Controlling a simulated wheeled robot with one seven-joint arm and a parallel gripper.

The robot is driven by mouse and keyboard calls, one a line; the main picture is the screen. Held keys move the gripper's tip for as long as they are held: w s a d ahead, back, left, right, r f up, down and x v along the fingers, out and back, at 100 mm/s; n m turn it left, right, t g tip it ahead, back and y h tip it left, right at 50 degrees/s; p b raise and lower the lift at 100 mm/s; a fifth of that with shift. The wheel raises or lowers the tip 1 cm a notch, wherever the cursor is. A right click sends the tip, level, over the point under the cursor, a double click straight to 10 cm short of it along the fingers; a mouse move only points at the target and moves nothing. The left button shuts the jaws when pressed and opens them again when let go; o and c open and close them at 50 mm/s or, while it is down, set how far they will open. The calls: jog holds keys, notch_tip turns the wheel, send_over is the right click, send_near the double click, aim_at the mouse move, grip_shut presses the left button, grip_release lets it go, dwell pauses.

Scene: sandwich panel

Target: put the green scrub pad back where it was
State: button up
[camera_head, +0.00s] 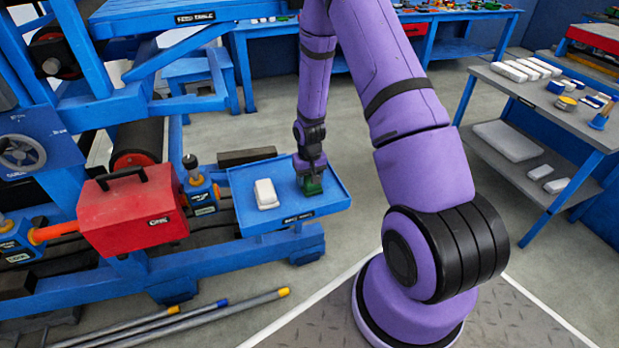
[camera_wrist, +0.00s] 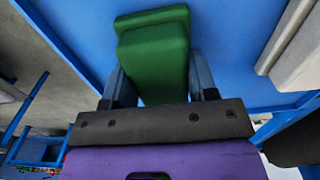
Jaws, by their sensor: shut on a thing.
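The green scrub pad (camera_head: 312,185) is at my gripper's tip, over the right part of the blue tray (camera_head: 283,215). In the wrist view the pad (camera_wrist: 154,62) stands between the two grey fingers of my gripper (camera_wrist: 158,75), which are shut on it. The pad shows a lighter green face and a darker green part beyond it. My gripper (camera_head: 310,174) points down and hides the pad's upper part in the head view. I cannot tell whether the pad touches the tray floor.
A white block (camera_head: 265,193) lies on the tray, left of the pad. A red toolbox (camera_head: 132,213) stands left of the tray, with a blue valve-like part (camera_head: 201,190) between them. A dark bar (camera_head: 247,156) lies behind the tray. Bare tray floor shows between block and pad.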

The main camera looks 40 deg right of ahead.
jog(key=shift+f, duration=0.15)
jog(key=o, duration=1)
jog(key=shift+c, duration=0.2)
notch_tip(320, 180, up, 13)
notch_tip(320, 180, up, 14)
jog(key=t, duration=0.1)
send_over(309, 176)
jog(key=s+a, duration=0.2)
jog(key=a, duration=0.2)
jog(key=s+a+r+n+t, duration=0.1)
jog(key=s+a+r+t, duration=0.15)
jog(key=s+r, duration=0.5)
jog(key=s+a+r+n+t, duration=0.1)
jog(key=s+a+r, duration=0.4)
jog(key=r, duration=0.4)
jog(key=s+a+r+n, duration=0.1)
jog(key=s+r, duration=0.3)
jog(key=s, duration=0.8)
jog(key=shift+a+t, duration=0.2)
jog(key=shift+t, duration=0.15)
